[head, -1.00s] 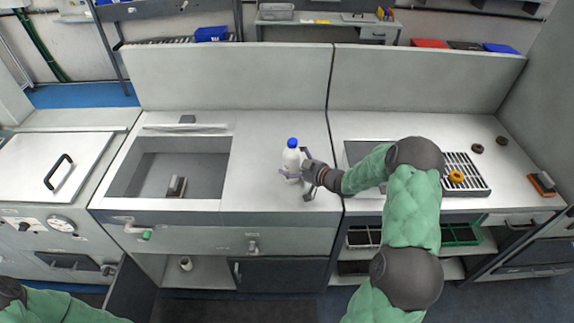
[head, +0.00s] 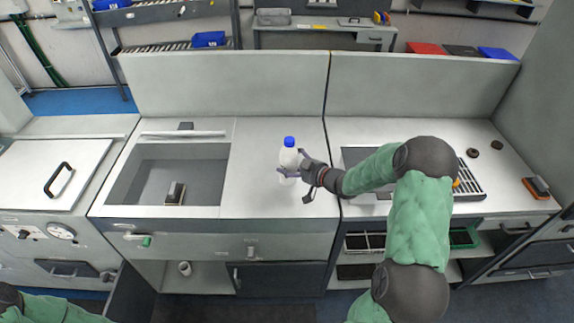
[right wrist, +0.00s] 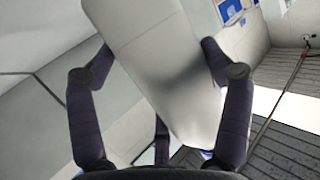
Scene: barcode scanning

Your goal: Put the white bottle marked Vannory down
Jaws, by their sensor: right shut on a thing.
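The white bottle (head: 288,157) with a blue cap is upright at the middle of the counter in the head view. My right gripper (head: 292,170) is closed around its body from the right. In the right wrist view the bottle (right wrist: 165,65) fills the middle, between the fingers of my right gripper (right wrist: 160,75). No Vannory marking is readable. I cannot tell whether the bottle's base touches the counter. My left arm shows only at the lower left corner of the head view; its gripper is out of view.
Left of the bottle is a sunken basin (head: 150,196) with a small dark block (head: 175,193) inside. Bare counter (head: 250,180) lies between basin and bottle. A raised back panel (head: 225,85) stands behind. At right are a slotted grate (head: 468,184) and an orange-and-black block (head: 537,187).

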